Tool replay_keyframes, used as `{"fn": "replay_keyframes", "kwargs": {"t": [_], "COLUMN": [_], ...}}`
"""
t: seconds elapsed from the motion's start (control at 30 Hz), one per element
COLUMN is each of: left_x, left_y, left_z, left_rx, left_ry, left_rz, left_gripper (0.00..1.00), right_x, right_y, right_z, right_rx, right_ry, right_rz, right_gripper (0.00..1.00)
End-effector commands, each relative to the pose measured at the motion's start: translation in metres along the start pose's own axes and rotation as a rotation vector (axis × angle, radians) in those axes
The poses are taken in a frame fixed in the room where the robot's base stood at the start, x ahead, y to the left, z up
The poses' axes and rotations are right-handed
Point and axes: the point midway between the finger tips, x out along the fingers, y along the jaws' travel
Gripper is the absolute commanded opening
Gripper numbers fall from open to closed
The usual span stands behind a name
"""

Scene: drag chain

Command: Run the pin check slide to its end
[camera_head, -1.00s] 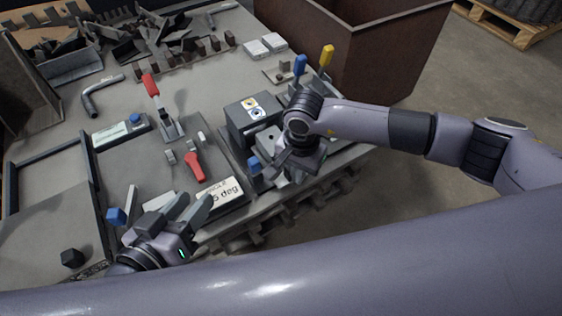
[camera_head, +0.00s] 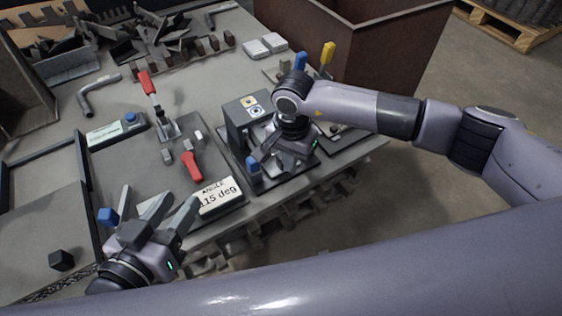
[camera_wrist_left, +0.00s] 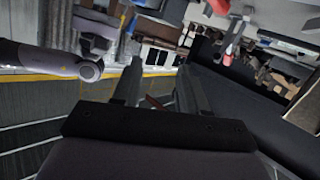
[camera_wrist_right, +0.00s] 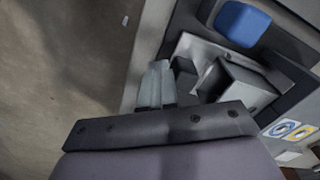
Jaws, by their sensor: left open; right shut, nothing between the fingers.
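The check fixture is a dark box (camera_head: 238,128) with yellow and blue round stickers, on a dark base at the table's right front. In the right wrist view, a grey metal channel-like part (camera_wrist_right: 240,88) stands on a metal plate beside a small dark block. A blue knob (camera_head: 253,166) is at the base's front corner. It also shows in the right wrist view (camera_wrist_right: 243,22). My right gripper (camera_head: 268,150) is shut and empty, low over the fixture, fingertips (camera_wrist_right: 155,84) beside the dark block. Contact is unclear. My left gripper (camera_head: 158,205) is open and empty near the front edge.
Blue and yellow handles (camera_head: 327,53) stand behind my right arm. A large brown bin (camera_head: 370,60) is beyond.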

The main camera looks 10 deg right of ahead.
Motion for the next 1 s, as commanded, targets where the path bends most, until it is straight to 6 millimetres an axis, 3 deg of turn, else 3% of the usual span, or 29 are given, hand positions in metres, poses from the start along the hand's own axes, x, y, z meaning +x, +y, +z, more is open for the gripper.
{"fn": "replay_keyframes", "kwargs": {"t": [1.0], "left_x": [-0.014], "left_y": [-0.011], "left_z": [-0.004], "left_rx": [0.135], "left_ry": [0.089], "left_rz": [-0.050], "left_gripper": [0.43], "right_x": [-0.001], "right_y": [-0.032], "right_z": [-0.018], "right_rx": [0.000], "right_ry": [0.000], "right_rz": [-0.001], "right_gripper": [0.00]}}
